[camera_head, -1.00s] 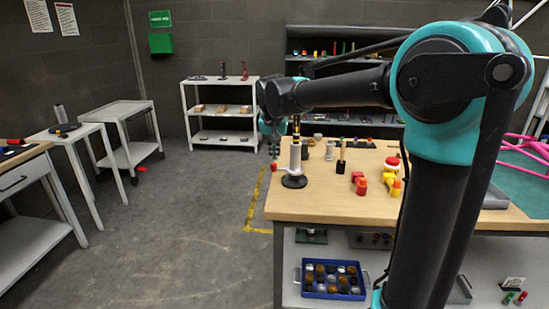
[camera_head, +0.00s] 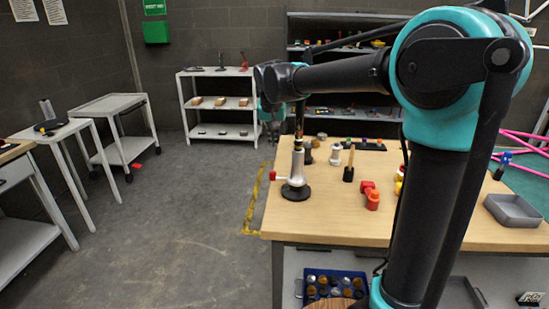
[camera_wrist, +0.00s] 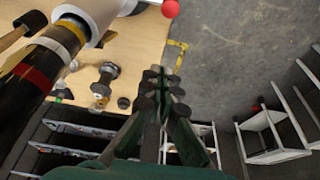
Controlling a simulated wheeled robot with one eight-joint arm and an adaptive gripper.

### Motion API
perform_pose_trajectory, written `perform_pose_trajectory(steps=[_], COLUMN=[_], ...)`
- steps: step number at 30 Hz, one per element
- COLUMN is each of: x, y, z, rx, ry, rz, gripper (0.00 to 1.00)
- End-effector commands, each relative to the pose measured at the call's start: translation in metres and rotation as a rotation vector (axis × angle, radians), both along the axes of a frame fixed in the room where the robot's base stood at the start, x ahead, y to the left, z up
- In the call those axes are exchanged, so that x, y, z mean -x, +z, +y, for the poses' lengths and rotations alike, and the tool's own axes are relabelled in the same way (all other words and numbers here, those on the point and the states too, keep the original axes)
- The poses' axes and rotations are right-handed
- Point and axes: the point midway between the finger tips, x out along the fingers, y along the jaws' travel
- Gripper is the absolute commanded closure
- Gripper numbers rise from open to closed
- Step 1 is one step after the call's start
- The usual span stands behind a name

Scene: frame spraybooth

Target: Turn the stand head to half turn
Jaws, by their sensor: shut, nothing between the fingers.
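The stand (camera_head: 295,170) is a silver upright cylinder on a round black base near the left edge of the wooden workbench. A dark rod with coloured bands (camera_head: 299,122) rises from its top, and a red ball knob (camera_head: 272,175) sticks out to the left. In the wrist view the banded rod (camera_wrist: 38,65) crosses the upper left and the red knob (camera_wrist: 170,8) shows at the top edge. My gripper (camera_head: 274,143) is behind and left of the rod, partly hidden by my arm. In the wrist view my gripper (camera_wrist: 160,80) is shut, empty and apart from the knob.
On the workbench (camera_head: 315,228) are red fittings (camera_head: 371,195), a black-based wooden peg (camera_head: 349,165) and a grey tray (camera_head: 512,210). A blue crate (camera_head: 335,282) sits below. A white shelf (camera_head: 218,118) stands behind.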

Motion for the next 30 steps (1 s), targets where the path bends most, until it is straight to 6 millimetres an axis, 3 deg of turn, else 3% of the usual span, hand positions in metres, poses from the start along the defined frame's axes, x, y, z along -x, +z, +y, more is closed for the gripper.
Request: perform_pose_trajectory(steps=[8, 22, 30], x=[-0.007, -0.033, -0.001], y=[-0.018, -0.095, -0.095], z=[0.0, -0.001, 0.0], rx=[0.0, 0.0, 0.001], ry=[-0.001, 0.0, 0.002], rz=[0.0, 0.0, 0.0], gripper=[1.0, 1.0, 1.0])
